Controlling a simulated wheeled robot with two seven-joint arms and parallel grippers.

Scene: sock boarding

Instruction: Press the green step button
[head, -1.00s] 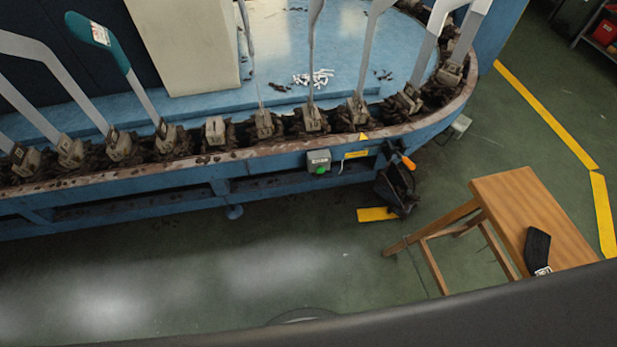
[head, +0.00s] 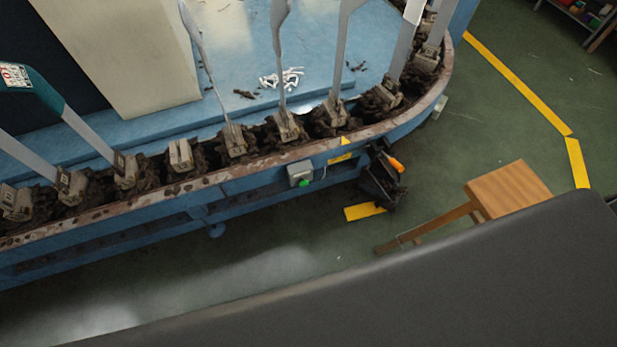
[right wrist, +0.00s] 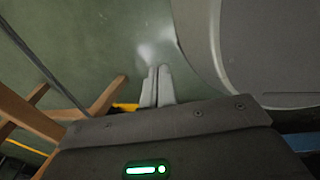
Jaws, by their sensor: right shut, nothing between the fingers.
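The green step button (head: 304,183) sits on the underside of a small grey box (head: 299,173) on the blue front rail of the machine, near the middle of the head view. My right gripper (right wrist: 157,72) shows only in the right wrist view. Its two grey fingers are together with nothing between them, over the green floor and well apart from any button. The button is not visible in the right wrist view. My left gripper is in neither view.
The blue conveyor (head: 235,185) carries upright grey boards. A dark block with an orange handle (head: 397,165) hangs right of the button. A wooden stool (head: 508,190) stands at the right, partly hidden behind my own dark body. Green floor lies open before the rail.

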